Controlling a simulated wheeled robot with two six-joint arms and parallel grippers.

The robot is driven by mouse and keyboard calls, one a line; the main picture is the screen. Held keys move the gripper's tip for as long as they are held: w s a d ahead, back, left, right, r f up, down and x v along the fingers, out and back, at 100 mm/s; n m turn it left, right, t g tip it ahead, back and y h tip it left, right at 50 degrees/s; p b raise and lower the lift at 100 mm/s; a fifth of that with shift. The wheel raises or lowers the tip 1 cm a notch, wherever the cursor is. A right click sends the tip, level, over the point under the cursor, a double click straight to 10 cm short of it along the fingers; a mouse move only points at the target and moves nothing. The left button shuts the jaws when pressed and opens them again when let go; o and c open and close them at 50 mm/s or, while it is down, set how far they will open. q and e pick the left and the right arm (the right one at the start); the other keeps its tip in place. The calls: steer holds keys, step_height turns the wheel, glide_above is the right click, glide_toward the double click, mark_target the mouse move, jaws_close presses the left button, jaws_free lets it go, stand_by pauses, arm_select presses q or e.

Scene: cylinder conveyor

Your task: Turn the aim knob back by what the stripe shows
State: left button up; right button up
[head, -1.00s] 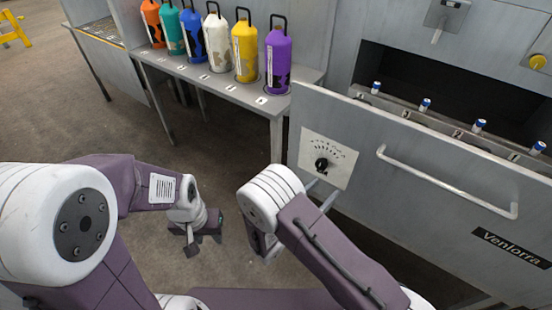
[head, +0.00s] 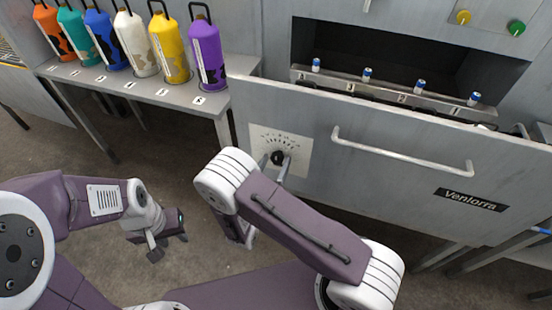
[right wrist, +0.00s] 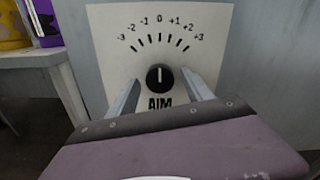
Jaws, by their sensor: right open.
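The aim knob (head: 278,157) is a round black knob on a white dial plate on the grey front panel. In the right wrist view the knob (right wrist: 160,78) has a white line pointing straight up to 0 on a scale from -3 to +3, with "AIM" below. My right gripper (right wrist: 161,80) is open, with one finger on each side of the knob and a gap to it on both sides. My left gripper (head: 158,240) hangs low over the floor, away from the panel; its jaws are too small to read. I cannot make out a stripe that gives a reading.
The grey panel (head: 400,185) has a long handle (head: 400,155). Behind it, several small blue-capped vials (head: 419,88) stand on a numbered rail (head: 390,92). A bench (head: 215,102) at left carries several coloured bottles. Yellow (head: 463,17) and green (head: 516,27) buttons sit upper right.

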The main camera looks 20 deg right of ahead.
jaws_close()
steer(key=shift+r+n+p, duration=0.3)
steer(key=shift+n+p, duration=0.6)
steer(key=shift+p, duration=0.05)
steer(key=shift+f+n, duration=0.2)
steer(key=shift+n, duration=0.4)
jaws_free()
arm_select(q)
step_height(320, 180, up, 2)
steer(key=shift+r, duration=0.1)
arm_select(e)
steer(key=shift+s+f, duration=0.1)
